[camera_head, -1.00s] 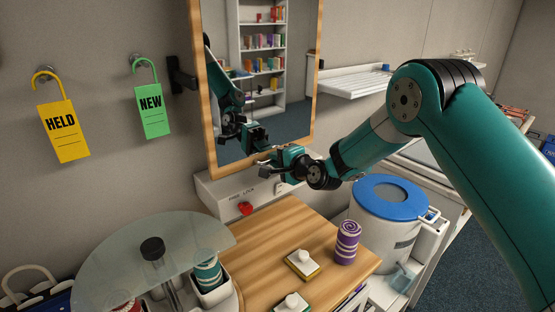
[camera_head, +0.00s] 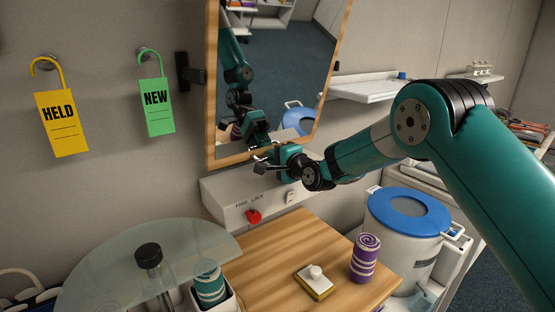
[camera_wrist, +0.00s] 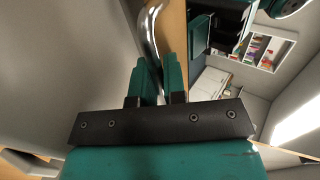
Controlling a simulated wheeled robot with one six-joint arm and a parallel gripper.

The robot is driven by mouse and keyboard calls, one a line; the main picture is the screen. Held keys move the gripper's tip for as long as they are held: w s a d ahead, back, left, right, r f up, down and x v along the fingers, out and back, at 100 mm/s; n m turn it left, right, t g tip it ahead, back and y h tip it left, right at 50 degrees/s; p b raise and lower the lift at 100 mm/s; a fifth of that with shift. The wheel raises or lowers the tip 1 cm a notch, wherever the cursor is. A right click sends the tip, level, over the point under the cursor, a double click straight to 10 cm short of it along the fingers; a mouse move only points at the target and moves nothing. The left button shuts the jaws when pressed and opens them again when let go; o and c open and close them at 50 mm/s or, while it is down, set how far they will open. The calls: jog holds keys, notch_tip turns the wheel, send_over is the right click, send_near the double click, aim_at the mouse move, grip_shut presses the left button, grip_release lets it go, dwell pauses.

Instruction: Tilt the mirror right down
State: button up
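The wood-framed mirror (camera_head: 280,60) hangs on the wall by a black bracket (camera_head: 190,75). It leans face-down somewhat and reflects floor, my arm and a blue lid. My gripper (camera_head: 268,162) is at its lower edge. In the wrist view, a curved metal handle (camera_wrist: 150,25) runs beside the wood frame and down between my two teal fingers (camera_wrist: 160,80). The fingers are close on both sides of the handle and look shut on it. Below the mirror, a white box marked FREE and LOCK (camera_head: 225,195) carries a red knob (camera_head: 253,216).
A wooden counter (camera_head: 270,260) below holds a purple striped roll (camera_head: 364,262) and a yellow-based block with a white knob (camera_head: 316,280). A round glass shelf (camera_head: 110,275) is at front left. A blue-lidded bin (camera_head: 410,225) stands right. HELD (camera_head: 60,122) and NEW (camera_head: 155,105) tags hang left.

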jog(key=o, duration=0.3)
jog(key=shift+w, duration=0.15)
jog(key=shift+o, duration=0.5)
jog(key=shift+r, duration=0.15)
jog(key=shift+a, duration=0.1)
jog(key=b+v, duration=0.7)
jog(key=v, duration=1)
jog(key=shift+s+d, duration=0.25)
jog(key=shift+d, duration=0.05)
